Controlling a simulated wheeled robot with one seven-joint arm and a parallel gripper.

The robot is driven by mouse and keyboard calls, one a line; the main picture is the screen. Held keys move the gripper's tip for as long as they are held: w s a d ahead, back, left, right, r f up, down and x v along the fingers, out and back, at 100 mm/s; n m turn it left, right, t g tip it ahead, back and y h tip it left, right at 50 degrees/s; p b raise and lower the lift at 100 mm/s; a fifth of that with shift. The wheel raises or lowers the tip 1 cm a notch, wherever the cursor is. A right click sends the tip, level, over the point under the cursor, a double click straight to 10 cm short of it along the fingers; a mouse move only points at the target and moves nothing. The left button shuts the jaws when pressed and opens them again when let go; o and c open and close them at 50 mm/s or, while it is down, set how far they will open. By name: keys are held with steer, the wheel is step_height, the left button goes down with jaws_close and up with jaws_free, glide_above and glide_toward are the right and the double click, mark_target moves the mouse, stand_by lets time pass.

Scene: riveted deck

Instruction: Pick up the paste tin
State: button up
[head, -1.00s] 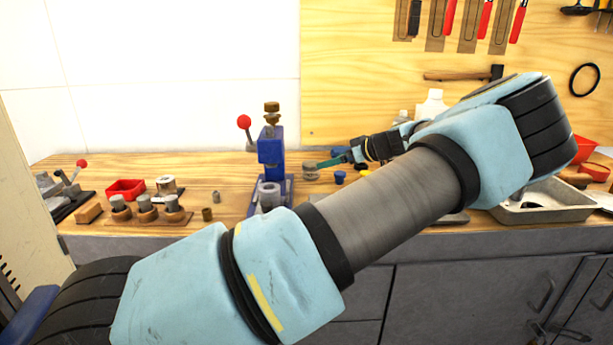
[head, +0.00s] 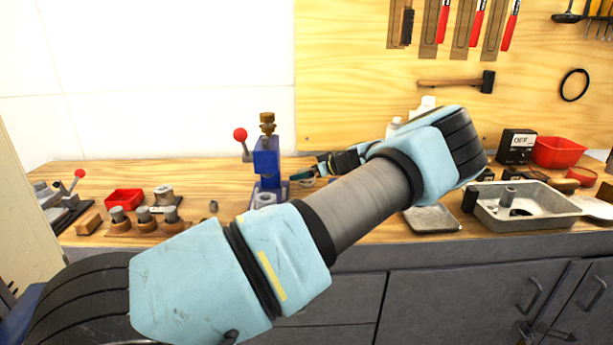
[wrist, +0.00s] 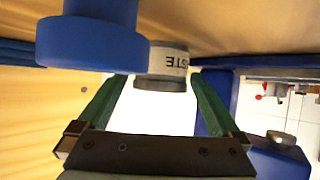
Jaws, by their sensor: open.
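The paste tin (wrist: 168,64) shows in the wrist view as a short grey-and-white can with part of the word PASTE upside down on its label. It lies between the tips of my gripper (wrist: 160,80), whose two green fingers stand apart. I cannot tell whether either finger touches it. A round blue object (wrist: 92,40) overlaps the tin's left side in this view. In the head view my gripper (head: 303,174) is small, just right of the blue press, and my arm and the fingers hide most of the tin.
The blue press (head: 267,160) with a red-knobbed lever stands just left of my gripper. A red bin (head: 125,197) and several weights on wooden blocks are farther left. A metal tray (head: 545,222) and an OFF box (head: 517,146) stand right. A white bottle (head: 427,103) is behind my arm.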

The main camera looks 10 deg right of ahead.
steer(key=c, duration=1.5)
